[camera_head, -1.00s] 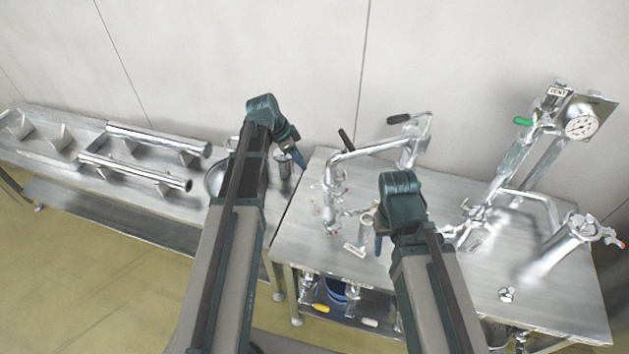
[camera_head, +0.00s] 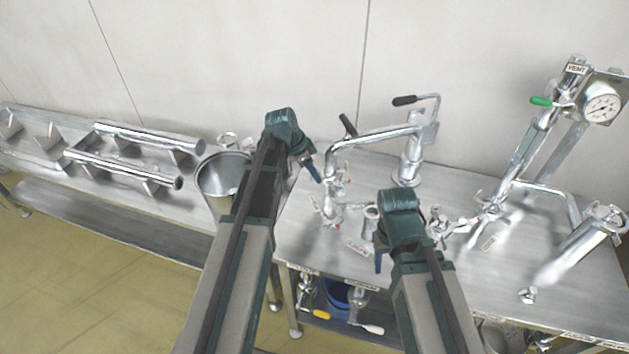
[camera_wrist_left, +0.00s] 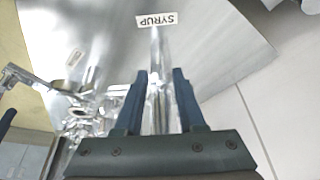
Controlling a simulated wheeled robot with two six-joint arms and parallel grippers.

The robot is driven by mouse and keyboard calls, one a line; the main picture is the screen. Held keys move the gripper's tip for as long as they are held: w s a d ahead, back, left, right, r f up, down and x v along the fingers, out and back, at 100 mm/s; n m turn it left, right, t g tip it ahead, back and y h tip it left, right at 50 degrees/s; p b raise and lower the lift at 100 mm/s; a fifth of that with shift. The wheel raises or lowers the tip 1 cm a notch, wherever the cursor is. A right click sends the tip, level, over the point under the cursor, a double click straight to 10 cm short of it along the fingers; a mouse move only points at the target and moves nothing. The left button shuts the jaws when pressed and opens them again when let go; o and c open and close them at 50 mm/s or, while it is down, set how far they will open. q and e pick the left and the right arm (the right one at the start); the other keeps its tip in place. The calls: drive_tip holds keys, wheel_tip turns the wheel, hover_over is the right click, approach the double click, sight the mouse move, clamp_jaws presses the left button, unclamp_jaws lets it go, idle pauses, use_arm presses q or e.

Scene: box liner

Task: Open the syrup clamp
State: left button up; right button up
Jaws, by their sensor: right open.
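The syrup label (camera_wrist_left: 163,19) lies on the bench, upside down in the left wrist view. A shiny upright pipe fitting (camera_head: 331,182) with clamps and small red parts stands on the bench in the head view. I cannot make out which clamp is the syrup one. My left gripper (camera_head: 315,172) is just left of this fitting. In the left wrist view my left gripper (camera_wrist_left: 157,75) is open, its fingers apart with a shiny pipe (camera_wrist_left: 155,100) showing between them; contact is unclear. My right gripper (camera_head: 379,255) is open, low over the bench near a label (camera_head: 358,247); its fingers are mostly hidden.
A pressure gauge (camera_head: 602,108) and green-handled pipe (camera_head: 541,101) stand at right. A black-handled valve (camera_head: 405,100) is behind. A metal bucket (camera_head: 221,180) and pipes on a rack (camera_head: 122,165) are left. Yellow- and white-handled valves hang below the bench front.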

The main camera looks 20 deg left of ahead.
use_arm(q)
drive_tip(key=shift+w+d+f, duration=0.1)
drive_tip(key=shift+d+f, duration=0.05)
drive_tip(key=shift+f, duration=0.2)
clamp_jaws()
idle(1.2)
